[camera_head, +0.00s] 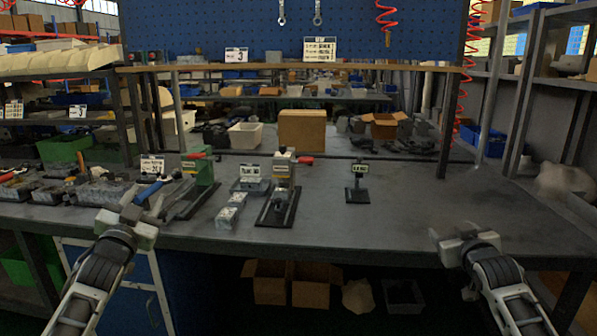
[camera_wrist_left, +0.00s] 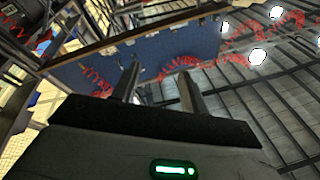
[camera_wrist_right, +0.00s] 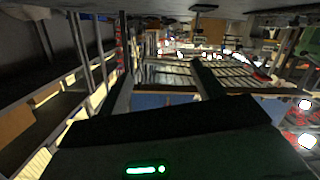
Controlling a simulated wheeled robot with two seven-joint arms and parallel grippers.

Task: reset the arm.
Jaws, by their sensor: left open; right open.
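My left gripper (camera_head: 150,196) is above the front left edge of the workbench (camera_head: 400,215), in front of a green valve block (camera_head: 203,168). Its two fingers stand apart in the left wrist view (camera_wrist_left: 160,80), with nothing between them. My right gripper (camera_head: 462,236) is near the front right edge of the bench, away from the parts. Its fingers also stand apart and empty in the right wrist view (camera_wrist_right: 160,78). A valve unit on a black base (camera_head: 277,210) stands at the middle of the bench, with grey blocks (camera_head: 230,212) to its left.
A small sign on a stand (camera_head: 357,184) is right of the valve unit. Several grey parts (camera_head: 105,192) lie at the left. A cardboard box (camera_head: 302,130) and white bin (camera_head: 245,136) are behind. The bench's right side is clear. Posts and shelves flank the bench.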

